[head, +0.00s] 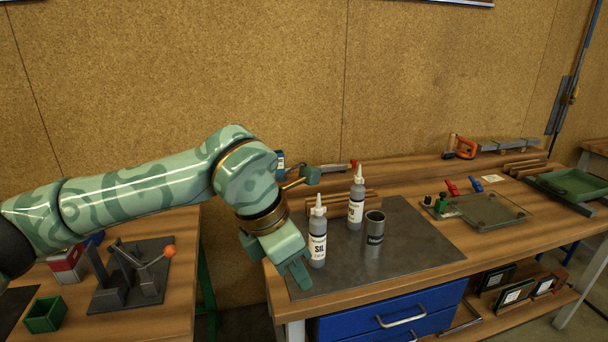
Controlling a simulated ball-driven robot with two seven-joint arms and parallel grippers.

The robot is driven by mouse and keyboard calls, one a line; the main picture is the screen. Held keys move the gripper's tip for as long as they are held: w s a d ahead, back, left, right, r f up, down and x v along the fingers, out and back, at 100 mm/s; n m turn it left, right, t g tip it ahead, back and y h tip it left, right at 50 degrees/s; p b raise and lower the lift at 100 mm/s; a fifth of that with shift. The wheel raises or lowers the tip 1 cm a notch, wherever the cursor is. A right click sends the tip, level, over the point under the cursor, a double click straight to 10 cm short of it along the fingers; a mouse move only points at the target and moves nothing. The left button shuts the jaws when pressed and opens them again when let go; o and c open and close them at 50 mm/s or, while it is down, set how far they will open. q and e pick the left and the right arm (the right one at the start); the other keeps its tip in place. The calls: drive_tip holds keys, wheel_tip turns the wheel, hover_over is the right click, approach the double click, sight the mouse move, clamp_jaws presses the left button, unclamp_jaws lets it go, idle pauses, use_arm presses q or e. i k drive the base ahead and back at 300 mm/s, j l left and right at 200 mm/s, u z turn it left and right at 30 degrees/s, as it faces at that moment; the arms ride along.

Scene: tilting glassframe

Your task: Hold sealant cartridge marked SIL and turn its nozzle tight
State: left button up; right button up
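The sealant cartridge marked SIL (317,246) stands upright on the dark grey mat, with its pale nozzle (318,206) pointing up. My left gripper (298,278) points down just left of the cartridge, close to it. Whether they touch is not clear. Its fingers overlap in this view, so I cannot tell if it is open or shut. A second, similar cartridge (356,208) with a nozzle stands upright behind and to the right; its label is too small to read. My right gripper is not in view.
A dark grey cup (374,238) stands right of the SIL cartridge. The mat (420,246) is clear to its right. A glass frame (492,210) and small clamps lie farther right. A left bench holds a stand with an orange ball (169,251) and a green box (45,314).

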sight(318, 210)
drive_tip(key=i, duration=1)
